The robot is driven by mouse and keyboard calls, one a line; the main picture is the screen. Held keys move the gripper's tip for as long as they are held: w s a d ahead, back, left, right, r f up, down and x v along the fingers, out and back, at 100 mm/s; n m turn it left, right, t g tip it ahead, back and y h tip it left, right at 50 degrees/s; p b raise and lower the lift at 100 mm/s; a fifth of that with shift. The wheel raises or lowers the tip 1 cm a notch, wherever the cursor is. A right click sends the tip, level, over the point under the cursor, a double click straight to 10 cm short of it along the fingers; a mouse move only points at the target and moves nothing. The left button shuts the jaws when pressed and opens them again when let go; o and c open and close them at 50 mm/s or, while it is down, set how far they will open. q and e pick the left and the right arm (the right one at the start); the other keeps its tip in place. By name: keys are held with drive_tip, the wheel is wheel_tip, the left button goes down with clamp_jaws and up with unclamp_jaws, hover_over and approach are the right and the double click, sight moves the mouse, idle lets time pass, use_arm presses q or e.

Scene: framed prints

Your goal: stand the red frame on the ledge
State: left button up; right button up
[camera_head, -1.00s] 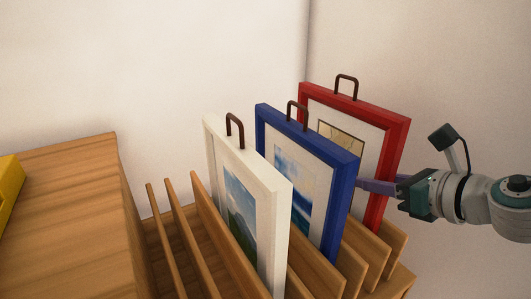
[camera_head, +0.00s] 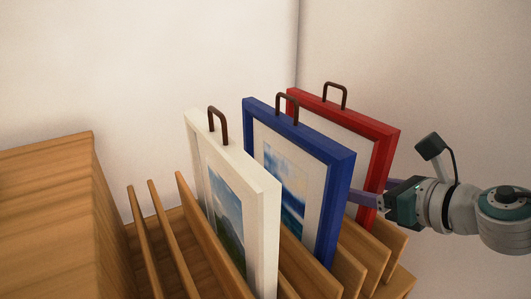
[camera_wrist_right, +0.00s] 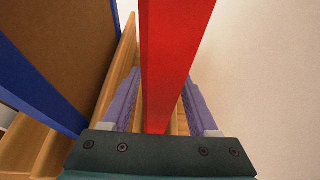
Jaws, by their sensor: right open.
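The red frame (camera_head: 382,160) stands upright in a slot of a wooden rack (camera_head: 345,265), farthest back, partly hidden by the blue frame. A dark handle (camera_head: 335,96) is on its top edge. My right gripper (camera_head: 372,193) comes in from the right at the red frame's near side edge. In the right wrist view, the red frame's side edge (camera_wrist_right: 172,60) lies between the two purple fingers of my open right gripper (camera_wrist_right: 161,85), with a gap visible on the right. My left gripper is not in view. I cannot tell which surface is the ledge.
The blue frame (camera_head: 338,190) stands close in front of the red one, and the white frame (camera_head: 262,235) stands nearest. Several wooden dividers (camera_head: 170,235) leave empty slots at left. A wooden block (camera_head: 45,175) with a clear top stands at far left. Walls are behind.

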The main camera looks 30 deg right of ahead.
sight(380, 193)
drive_tip(key=shift+s, duration=0.25)
drive_tip(key=p+v, duration=0.1)
drive_tip(key=v, duration=0.7)
drive_tip(key=shift+d+f, duration=0.1)
drive_tip(key=shift+s+d+r, duration=0.1)
drive_tip(key=shift+s+r, duration=0.2)
drive_tip(key=shift+s, duration=0.35)
